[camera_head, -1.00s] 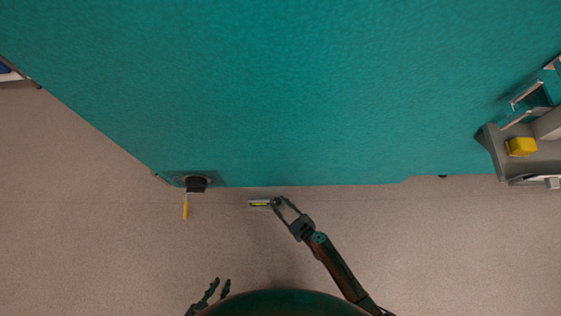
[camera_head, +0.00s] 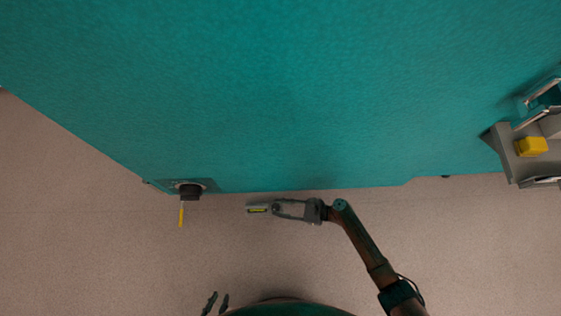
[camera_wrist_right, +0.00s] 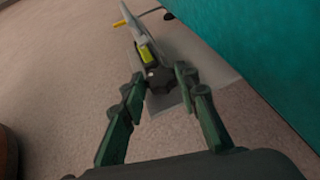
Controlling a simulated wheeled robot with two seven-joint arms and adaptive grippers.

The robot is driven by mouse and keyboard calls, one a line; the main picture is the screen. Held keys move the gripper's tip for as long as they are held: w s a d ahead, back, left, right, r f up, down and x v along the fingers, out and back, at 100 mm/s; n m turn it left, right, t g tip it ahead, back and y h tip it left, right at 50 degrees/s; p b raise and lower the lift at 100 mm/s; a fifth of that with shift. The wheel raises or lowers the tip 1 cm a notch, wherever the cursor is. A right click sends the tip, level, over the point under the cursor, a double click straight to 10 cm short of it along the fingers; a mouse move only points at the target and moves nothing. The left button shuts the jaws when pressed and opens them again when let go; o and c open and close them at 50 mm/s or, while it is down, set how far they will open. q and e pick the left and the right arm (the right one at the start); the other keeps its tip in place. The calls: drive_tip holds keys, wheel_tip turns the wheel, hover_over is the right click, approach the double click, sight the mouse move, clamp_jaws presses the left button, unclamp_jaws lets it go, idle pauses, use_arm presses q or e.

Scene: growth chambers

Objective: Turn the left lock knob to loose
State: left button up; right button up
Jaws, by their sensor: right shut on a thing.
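A dark round knob (camera_head: 277,207) sits at the right end of a small grey bar with a yellow-green strip (camera_head: 258,209). In the right wrist view the knob (camera_wrist_right: 157,81) is between my fingertips, with the strip (camera_wrist_right: 146,53) just beyond it. My right gripper (camera_head: 280,208) reaches it from the right and is shut on the knob. Whether the knob is loose or tight cannot be read. My left gripper (camera_head: 216,303) shows only its two separated fingertips at the bottom edge, empty and away from the bar.
A large teal panel (camera_head: 290,90) fills the upper view. A dark fitting (camera_head: 189,191) with a yellow handle (camera_head: 181,216) is at its lower left corner. A grey shelf with a yellow block (camera_head: 531,146) stands at right. Bare floor (camera_head: 100,260) lies lower left.

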drive_tip(key=shift+w+n+g, duration=0.15)
drive_tip(key=shift+n+g, duration=0.55)
drive_tip(key=shift+g, duration=0.1)
drive_tip(key=o, duration=1.1)
drive_tip(key=shift+o, duration=0.2)
drive_tip(key=shift+d, duration=0.1)
drive_tip(key=v, duration=1.1)
drive_tip(key=shift+d, duration=0.45)
drive_tip(key=shift+w, duration=0.1)
